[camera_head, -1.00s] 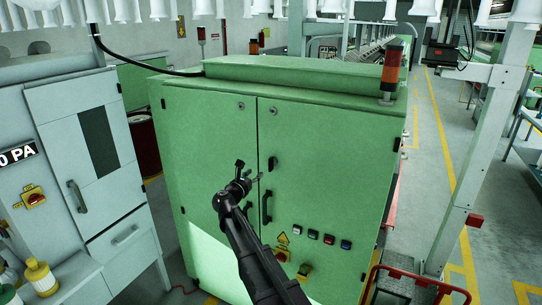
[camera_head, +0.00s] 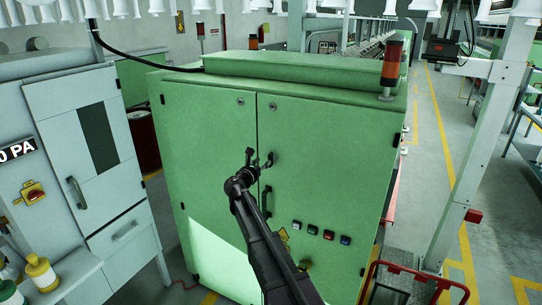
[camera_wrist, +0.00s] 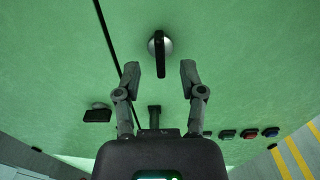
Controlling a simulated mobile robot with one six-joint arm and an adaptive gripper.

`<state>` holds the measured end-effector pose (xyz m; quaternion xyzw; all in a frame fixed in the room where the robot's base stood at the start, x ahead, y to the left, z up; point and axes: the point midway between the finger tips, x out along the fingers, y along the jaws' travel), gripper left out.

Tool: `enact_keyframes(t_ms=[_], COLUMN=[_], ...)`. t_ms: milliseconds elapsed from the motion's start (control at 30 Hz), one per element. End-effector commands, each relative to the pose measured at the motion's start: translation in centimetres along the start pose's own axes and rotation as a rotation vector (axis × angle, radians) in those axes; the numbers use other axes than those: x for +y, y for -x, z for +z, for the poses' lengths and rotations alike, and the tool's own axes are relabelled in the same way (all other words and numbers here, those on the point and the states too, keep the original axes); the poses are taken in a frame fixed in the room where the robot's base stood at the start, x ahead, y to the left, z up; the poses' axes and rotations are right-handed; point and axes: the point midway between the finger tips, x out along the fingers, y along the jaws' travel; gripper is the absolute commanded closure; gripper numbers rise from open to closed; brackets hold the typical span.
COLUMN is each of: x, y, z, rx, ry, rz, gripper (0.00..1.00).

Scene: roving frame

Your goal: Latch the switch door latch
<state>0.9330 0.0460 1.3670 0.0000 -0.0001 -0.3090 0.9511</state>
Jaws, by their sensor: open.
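The green switch cabinet has a door (camera_head: 330,170) with a small dark latch (camera_head: 271,159) near the seam between its two doors. In the wrist view the latch (camera_wrist: 160,50) is a black lever on a round silver base, lying nearly along the line of sight between the fingers. My gripper (camera_head: 262,163) is in front of the doors beside the latch. In the wrist view my gripper (camera_wrist: 160,72) is open, with one finger on each side just short of the latch and nothing between them. Contact with the latch cannot be seen.
A black door handle (camera_head: 266,201) sits below the latch, partly near my arm. Several coloured buttons (camera_head: 328,235) are lower right. A grey cabinet (camera_head: 85,150) stands at left. A red rail (camera_head: 420,278) is at lower right.

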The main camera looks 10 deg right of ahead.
Motion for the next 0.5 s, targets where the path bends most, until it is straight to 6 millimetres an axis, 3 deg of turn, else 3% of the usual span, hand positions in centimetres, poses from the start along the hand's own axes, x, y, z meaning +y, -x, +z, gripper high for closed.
enact_keyframes(t_ms=[200, 500], x=[0.2, 0.1], y=[-3.6, -6.8], z=[0.0, 0.0], rx=[0.0, 0.0], ry=[0.0, 0.0], rz=[-0.001, 0.001], gripper=[0.48, 0.48])
